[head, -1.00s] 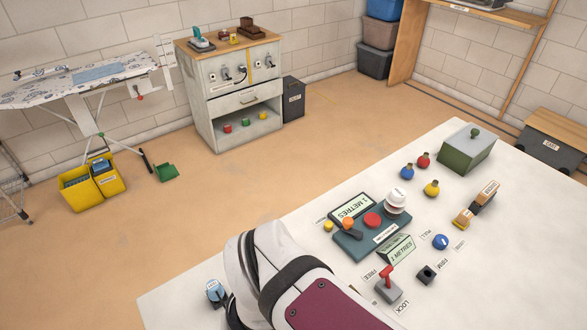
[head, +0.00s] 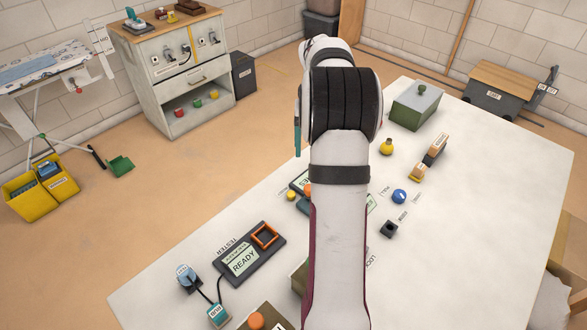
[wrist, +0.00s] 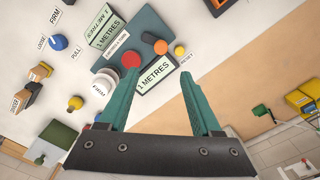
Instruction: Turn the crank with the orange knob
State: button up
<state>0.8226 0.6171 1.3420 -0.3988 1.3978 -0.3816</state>
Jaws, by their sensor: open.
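The teal measuring device (wrist: 140,27) lies on the white table, with displays reading "1 METRES". On it, in the wrist view, are a dark crank arm (wrist: 149,38) with an orange knob (wrist: 161,47), and a red button (wrist: 131,59). My gripper (wrist: 149,75) is open and empty. Its teal fingers point towards the device from its display side, apart from the knob in the picture. In the head view one finger (head: 298,135) shows left of my arm.
A yellow button (wrist: 180,50) sits close to the knob. A white knob (wrist: 104,85) is near the left finger in the wrist view. A tester (head: 240,262) reading "READY" lies front left. A green box (head: 416,106) stands at the back.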

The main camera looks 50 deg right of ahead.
notch_tip(320, 180, down, 13)
jog(key=shift+a+r, duration=0.1)
